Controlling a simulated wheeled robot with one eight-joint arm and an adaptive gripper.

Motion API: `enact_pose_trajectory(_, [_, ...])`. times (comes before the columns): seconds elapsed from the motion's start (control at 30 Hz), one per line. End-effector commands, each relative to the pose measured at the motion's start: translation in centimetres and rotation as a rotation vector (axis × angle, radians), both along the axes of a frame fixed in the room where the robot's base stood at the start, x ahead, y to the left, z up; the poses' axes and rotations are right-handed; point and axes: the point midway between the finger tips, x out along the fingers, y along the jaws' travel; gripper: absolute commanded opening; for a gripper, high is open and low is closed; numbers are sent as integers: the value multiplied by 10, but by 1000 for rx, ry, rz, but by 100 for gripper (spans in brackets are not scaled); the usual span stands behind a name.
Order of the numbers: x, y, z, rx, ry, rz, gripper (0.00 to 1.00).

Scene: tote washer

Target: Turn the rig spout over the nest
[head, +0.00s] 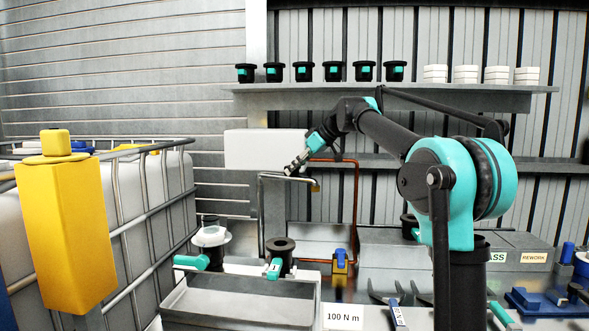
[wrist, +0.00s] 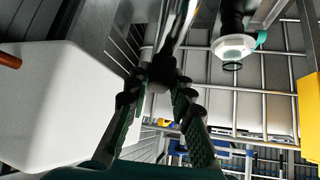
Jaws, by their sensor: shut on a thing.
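The rig spout (head: 262,215) is a thin grey pipe that rises, bends, and runs right to a downturned brass-coloured tip (head: 315,187). My gripper (head: 290,171) is shut on the upper stretch of this pipe. In the wrist view my two fingers (wrist: 160,80) close around a dark part of it, and the shiny pipe (wrist: 182,22) continues upward. A black flanged cup (head: 279,246) with a teal tag stands below the spout, between its upright and its tip. I cannot clearly make out the nest; it may be under this cup.
A white tank (head: 265,149) stands behind my gripper and fills the wrist view's left (wrist: 70,105). A copper pipe (head: 356,210) runs down to a blue-handled valve (head: 340,262). A caged tote (head: 150,220) with a white outlet valve (head: 210,238) is at left. A grey basin (head: 240,300) lies in front.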

Motion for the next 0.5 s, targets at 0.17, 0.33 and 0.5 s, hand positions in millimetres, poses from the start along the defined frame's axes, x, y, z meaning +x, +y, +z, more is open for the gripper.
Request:
enact_pose_trajectory(0.17, [-8, 4, 0, 1, -1, -49, 0])
enact_pose_trajectory(0.33, [-23, 12, 0, 0, -2, -148, 0])
enact_pose_trajectory(0.5, [-38, 23, 0, 0, -2, -281, 0])
